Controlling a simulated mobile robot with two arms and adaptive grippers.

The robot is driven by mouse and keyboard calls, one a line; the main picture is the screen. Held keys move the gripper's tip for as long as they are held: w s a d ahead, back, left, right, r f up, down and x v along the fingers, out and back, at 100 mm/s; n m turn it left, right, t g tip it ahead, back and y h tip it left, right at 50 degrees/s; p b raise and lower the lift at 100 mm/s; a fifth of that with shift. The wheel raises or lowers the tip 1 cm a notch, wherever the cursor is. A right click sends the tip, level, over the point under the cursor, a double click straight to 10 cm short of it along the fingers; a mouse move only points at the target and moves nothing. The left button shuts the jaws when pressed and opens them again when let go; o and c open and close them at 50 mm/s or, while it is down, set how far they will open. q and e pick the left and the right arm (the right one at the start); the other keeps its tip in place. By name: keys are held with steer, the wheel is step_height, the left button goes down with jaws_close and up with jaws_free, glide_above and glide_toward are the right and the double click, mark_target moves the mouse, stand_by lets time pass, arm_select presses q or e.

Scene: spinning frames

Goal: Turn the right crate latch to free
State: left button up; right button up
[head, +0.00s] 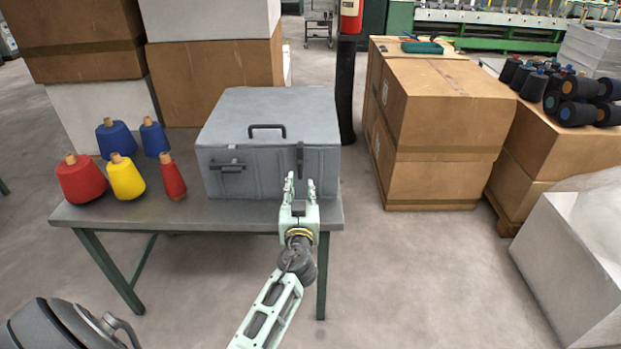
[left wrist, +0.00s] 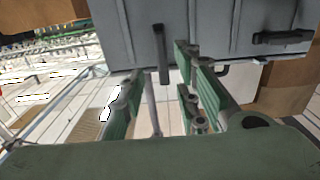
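The grey crate (head: 258,140) stands on the table with its lid closed and a dark handle on top. Its right latch (head: 300,160) is a dark bar standing upright on the front face. The left latch (head: 228,167) lies level. My left gripper (head: 300,184) is open and empty, in front of the crate's lower right front, just below the right latch. In the left wrist view the right latch (left wrist: 160,54) appears between the spread fingers, apart from them, and the left latch (left wrist: 283,37) is off to the right. My right gripper is not in view.
Red, yellow and blue yarn cones (head: 126,178) stand on the table (head: 180,211) left of the crate. Cardboard boxes (head: 445,110) stand to the right, and more boxes (head: 215,75) behind.

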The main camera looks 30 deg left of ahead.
mark_target(300, 170)
arm_select(q)
steer(key=x, duration=0.6)
steer(key=shift+a+f+p, duration=0.1)
steer(key=shift+a+p, duration=0.05)
steer(key=shift+p, duration=0.2)
steer(key=shift+w+a, duration=0.35)
steer(key=shift+w, duration=0.3)
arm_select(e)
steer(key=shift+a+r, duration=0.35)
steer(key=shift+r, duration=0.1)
arm_select(q)
steer(key=shift+c, duration=0.2)
jaws_close()
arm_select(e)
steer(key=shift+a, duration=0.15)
